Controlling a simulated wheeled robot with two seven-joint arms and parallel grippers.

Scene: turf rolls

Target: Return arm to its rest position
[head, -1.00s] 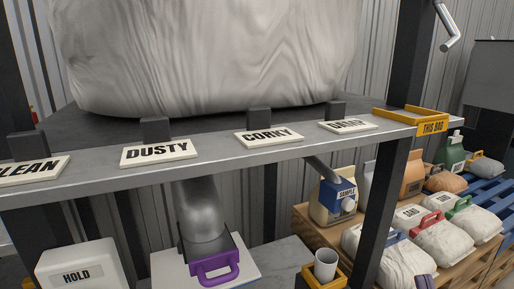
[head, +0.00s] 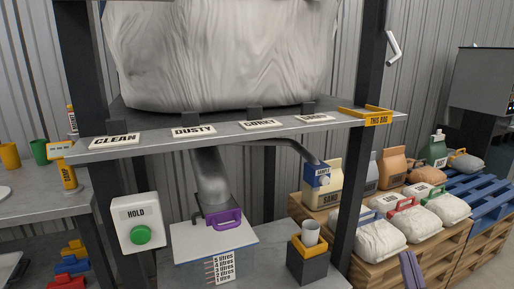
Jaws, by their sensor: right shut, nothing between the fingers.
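My right gripper (head: 411,270) shows at the bottom edge, right of centre, as two purple-grey fingers that lie together. It is shut and empty, in front of the pallet of bags. The rest of my right arm is below the picture. My left gripper is out of view.
A steel frame carries a big white bag above a shelf (head: 240,133) with labelled plates. Below are a HOLD box (head: 137,223) with a green button, a purple-handled chute gate (head: 223,217) and a white cup (head: 311,233) in a dark and yellow holder. Filled bags (head: 377,238) cover a wooden pallet.

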